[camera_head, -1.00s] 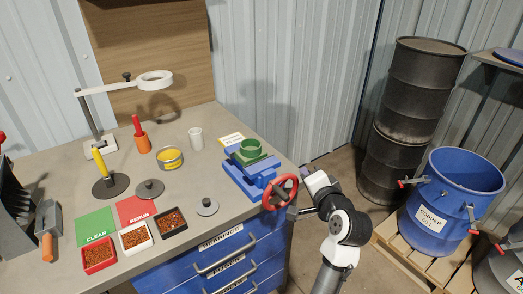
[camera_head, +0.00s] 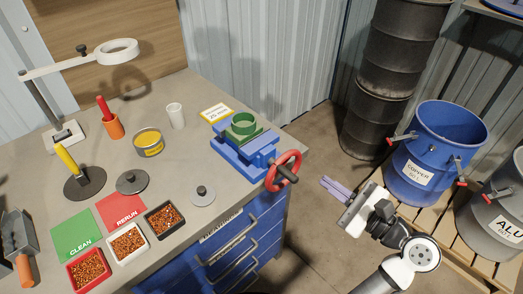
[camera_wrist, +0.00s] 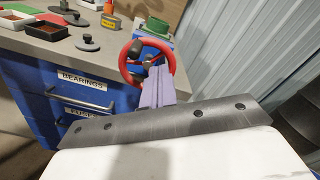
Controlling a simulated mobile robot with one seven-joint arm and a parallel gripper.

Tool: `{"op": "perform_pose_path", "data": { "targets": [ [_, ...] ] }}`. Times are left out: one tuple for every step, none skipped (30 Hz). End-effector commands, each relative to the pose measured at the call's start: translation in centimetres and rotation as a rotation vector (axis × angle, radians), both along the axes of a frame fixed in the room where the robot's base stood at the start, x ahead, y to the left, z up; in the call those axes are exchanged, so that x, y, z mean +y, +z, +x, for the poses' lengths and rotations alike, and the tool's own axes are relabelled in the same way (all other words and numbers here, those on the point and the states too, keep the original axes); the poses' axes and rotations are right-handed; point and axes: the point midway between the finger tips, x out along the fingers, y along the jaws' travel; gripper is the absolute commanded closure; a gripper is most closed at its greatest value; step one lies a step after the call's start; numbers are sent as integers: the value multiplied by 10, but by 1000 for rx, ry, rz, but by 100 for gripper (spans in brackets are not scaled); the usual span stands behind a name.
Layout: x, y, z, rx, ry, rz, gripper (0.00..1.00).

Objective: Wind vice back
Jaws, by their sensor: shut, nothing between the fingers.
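The bench (camera_head: 190,175) holds trays of granules, lids, a cup and a lamp stand left of the vice. Blue drawers (camera_head: 235,245) with grey handles lie below the wheel. A blue copper drum (camera_head: 425,150) and dark stacked barrels (camera_head: 385,80) stand at the right.

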Motion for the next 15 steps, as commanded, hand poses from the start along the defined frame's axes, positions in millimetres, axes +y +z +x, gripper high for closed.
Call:
{"op": "perform_pose_path", "data": {
  "targets": [
    [4, -4, 5, -1, 1, -2, 100],
    [6, -4, 8, 0, 2, -2, 100],
    [10, -4, 12, -1, 3, -2, 100],
    [12, -4, 15, -1, 3, -3, 100],
    [14, -4, 18, -1, 2, -3, 100],
    [17, -3, 21, -2, 2, -3, 100],
    [19, -2, 24, -1, 2, -2, 100],
    [21, 3, 27, 1, 2, 0, 100],
    [24, 3, 30, 3, 2, 1, 100],
    [26, 3, 33, 3, 2, 1, 100],
    [28, 3, 35, 2, 2, 1, 100],
    [30, 3, 38, 2, 1, 1, 100],
    [31, 2, 40, 1, 1, 0, 100],
    [32, 2, 42, 1, 1, 0, 100],
    [34, 2, 44, 0, 1, 0, 100]
  ]
}}
